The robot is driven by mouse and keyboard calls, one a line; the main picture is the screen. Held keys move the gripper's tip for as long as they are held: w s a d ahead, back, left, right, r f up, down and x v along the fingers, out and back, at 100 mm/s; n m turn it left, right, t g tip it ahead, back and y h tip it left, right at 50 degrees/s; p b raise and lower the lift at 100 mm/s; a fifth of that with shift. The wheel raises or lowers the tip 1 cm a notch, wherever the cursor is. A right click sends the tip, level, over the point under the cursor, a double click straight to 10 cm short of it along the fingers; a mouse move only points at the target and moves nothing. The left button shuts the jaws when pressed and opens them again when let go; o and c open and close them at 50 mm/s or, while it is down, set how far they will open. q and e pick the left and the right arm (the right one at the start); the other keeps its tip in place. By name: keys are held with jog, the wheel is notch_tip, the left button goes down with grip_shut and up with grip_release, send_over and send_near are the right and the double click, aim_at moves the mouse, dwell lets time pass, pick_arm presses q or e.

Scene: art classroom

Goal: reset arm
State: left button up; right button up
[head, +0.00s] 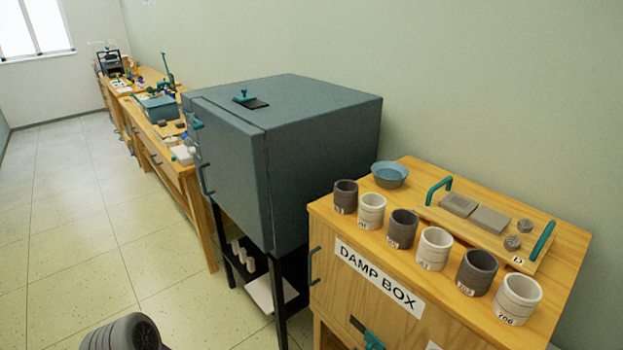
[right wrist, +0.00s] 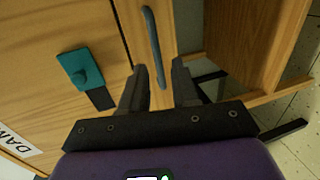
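My right gripper (right wrist: 158,68) shows in the right wrist view with its two dark fingers apart. Nothing is clasped between them. A dark bar handle (right wrist: 153,45) on a wooden front lies beyond the fingertips, lined up with the gap; I cannot tell how near it is. A teal latch (right wrist: 80,70) is on the wood left of the fingers. The damp box (head: 335,285) is the wooden cabinet at the right of the head view, with a lettered label (head: 378,277). Neither gripper shows in the head view, and my left gripper is in no view.
Several numbered grey and white cups (head: 434,248), a blue bowl (head: 389,174) and a board with teal handles (head: 485,225) stand on the damp box. A grey cabinet (head: 300,150) on legs stands beside it. Wooden workbenches line the wall; the tiled floor (head: 80,230) at left is clear.

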jog(key=s+d+f+m+g+y+p, duration=0.1)
jog(key=s+d+f+g, duration=0.15)
jog(key=s+g, duration=0.3)
jog(key=s+d+f+m+g+y+p, duration=0.1)
jog(key=s+d+f+g+y, duration=0.2)
jog(key=s, duration=0.4)
jog(key=s+a+r+m+g+y+p, duration=0.2)
jog(key=s+a+g+y, duration=0.25)
jog(key=s, duration=0.35)
jog(key=s+a+r+m+y+p, duration=0.1)
jog(key=a+r+m+y, duration=0.2)
jog(key=a+y, duration=0.25)
jog(key=w+d+r+m+t+y+p, duration=0.1)
jog(key=w+r+m+t+y+p, duration=0.1)
jog(key=w+r+t, duration=0.2)
jog(key=shift+w+d+r+m+t+y, duration=0.4)
jog(key=shift+w+r, duration=0.3)
jog(key=shift+r, duration=0.15)
jog(key=shift+s, duration=0.15)
